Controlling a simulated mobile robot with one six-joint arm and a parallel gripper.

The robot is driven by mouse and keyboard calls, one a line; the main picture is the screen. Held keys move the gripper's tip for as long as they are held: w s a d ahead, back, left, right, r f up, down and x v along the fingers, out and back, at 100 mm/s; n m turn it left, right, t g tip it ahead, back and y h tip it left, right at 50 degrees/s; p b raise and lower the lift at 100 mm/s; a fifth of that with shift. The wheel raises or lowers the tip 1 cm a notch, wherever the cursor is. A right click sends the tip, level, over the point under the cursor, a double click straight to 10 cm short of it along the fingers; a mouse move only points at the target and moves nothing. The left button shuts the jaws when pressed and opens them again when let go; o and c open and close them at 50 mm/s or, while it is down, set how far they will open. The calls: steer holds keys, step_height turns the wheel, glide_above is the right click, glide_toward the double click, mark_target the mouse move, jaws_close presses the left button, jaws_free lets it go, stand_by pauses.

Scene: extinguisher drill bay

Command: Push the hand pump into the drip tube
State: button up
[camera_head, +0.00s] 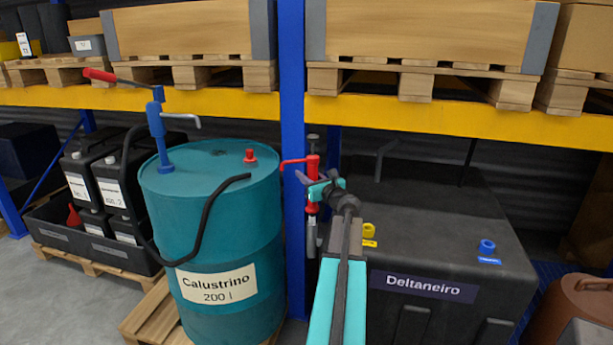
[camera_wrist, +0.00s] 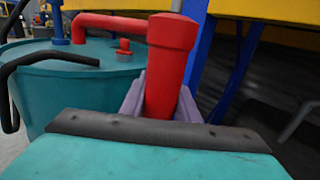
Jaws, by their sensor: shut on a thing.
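My gripper (camera_head: 313,184) is shut on a red hand pump, with its purple fingers on either side of the pump body. The hand pump (camera_head: 313,168) stands about upright in front of the blue post, its red spout pointing left. In the wrist view the pump (camera_wrist: 172,48) rises between the fingers (camera_wrist: 160,105), and its lower end is hidden. In the head view a grey tube-like part (camera_head: 311,236) shows below the red body. I cannot tell whether it is the drip tube or part of the pump, or whether the two are joined.
A teal drum (camera_head: 215,205) with a blue pump (camera_head: 158,135), a red cap (camera_head: 250,156) and a black hose (camera_head: 205,225) stands left. A black tank (camera_head: 450,225) with yellow (camera_head: 369,230) and blue (camera_head: 487,246) fittings stands right. The blue post (camera_head: 292,100) is close behind the pump.

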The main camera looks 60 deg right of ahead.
steer(key=shift+f+b, duration=1.85)
steer(key=shift+f, duration=0.9)
stand_by(3.5)
steer(key=o, duration=1.2)
steer(key=shift+s, duration=0.1)
